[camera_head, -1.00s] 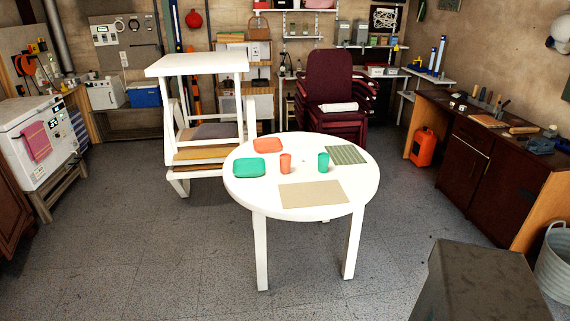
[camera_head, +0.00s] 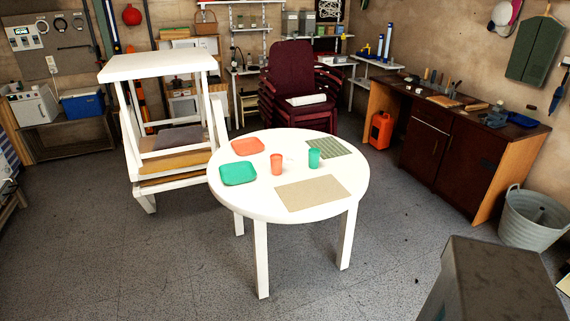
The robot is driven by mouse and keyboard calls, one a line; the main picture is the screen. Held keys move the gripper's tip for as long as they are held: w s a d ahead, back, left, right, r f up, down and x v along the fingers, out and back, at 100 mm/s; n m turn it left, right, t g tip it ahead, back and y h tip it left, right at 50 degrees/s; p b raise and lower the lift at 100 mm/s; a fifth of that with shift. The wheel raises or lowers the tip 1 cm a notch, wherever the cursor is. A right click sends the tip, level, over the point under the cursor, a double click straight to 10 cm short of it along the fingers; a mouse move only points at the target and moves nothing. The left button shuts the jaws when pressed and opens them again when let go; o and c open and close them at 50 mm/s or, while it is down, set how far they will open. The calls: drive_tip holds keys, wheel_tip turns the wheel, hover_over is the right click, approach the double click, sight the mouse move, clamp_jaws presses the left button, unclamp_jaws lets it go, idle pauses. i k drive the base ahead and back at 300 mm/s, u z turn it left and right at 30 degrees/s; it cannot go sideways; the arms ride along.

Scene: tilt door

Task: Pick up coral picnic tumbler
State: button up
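The coral tumbler (camera_head: 277,164) stands upright near the middle of the round white table (camera_head: 238,202). A green tumbler (camera_head: 314,158) stands to its right, apart from it. A coral plate (camera_head: 247,146) and a green plate (camera_head: 238,173) lie to its left. A beige placemat (camera_head: 312,193) lies in front of it, and a green striped placemat (camera_head: 329,149) lies at the back right. My gripper is not in view.
A white canopied seat (camera_head: 160,125) stands close to the table's left. Stacked maroon chairs (camera_head: 301,75) stand behind it. A dark workbench (camera_head: 430,135) and a metal tub (camera_head: 532,218) are at the right. The floor (camera_head: 120,270) in front and at the left is clear.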

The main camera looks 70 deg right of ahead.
sight(276, 159)
drive_tip(key=z, duration=0.85)
drive_tip(key=i, duration=0.95)
drive_tip(key=z, duration=0.6)
